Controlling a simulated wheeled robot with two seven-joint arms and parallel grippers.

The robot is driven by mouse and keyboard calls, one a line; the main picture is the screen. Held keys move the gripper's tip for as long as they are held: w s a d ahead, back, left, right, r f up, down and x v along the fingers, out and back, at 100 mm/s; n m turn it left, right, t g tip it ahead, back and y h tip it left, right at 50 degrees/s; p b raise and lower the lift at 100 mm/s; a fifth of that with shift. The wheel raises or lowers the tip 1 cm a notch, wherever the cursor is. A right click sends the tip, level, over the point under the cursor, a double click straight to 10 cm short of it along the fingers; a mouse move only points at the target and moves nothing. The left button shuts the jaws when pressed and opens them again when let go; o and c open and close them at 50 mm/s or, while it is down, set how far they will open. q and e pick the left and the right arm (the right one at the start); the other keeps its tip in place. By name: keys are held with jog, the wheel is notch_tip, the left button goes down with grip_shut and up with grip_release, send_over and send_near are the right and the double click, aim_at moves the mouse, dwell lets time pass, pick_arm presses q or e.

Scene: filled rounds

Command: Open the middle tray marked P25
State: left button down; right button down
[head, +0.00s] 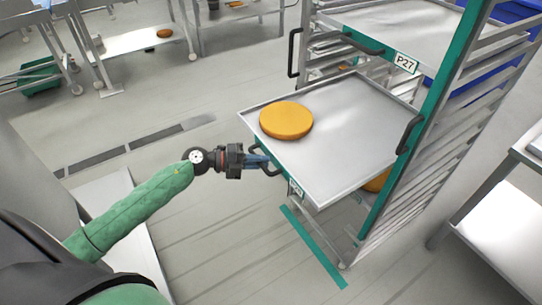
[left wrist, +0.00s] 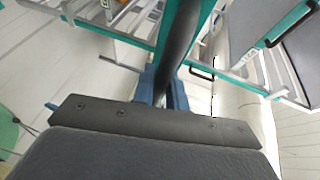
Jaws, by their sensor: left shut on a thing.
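A metal tray (head: 345,150) sticks far out of the rack toward the left at middle height. A round orange-brown cake (head: 286,120) lies on its left part. A small label (head: 296,188) on the tray's front edge is too small and slanted to read. My left gripper (head: 262,162) is shut on the black handle (head: 268,171) at that front edge. In the left wrist view the blue fingers (left wrist: 163,92) close around the dark handle bar (left wrist: 181,45). My right gripper is in neither view.
The rack (head: 435,95) has teal posts and metal runners. An upper tray marked P27 (head: 405,62) sits above, with a black handle (head: 363,43). Another orange round (head: 377,181) shows below the pulled tray. A metal table (head: 510,200) stands at right.

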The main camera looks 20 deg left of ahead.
pick_arm(q)
jog(key=shift+s+a, duration=0.4)
jog(key=shift+s, duration=0.15)
jog(key=c, duration=1.4)
grip_release()
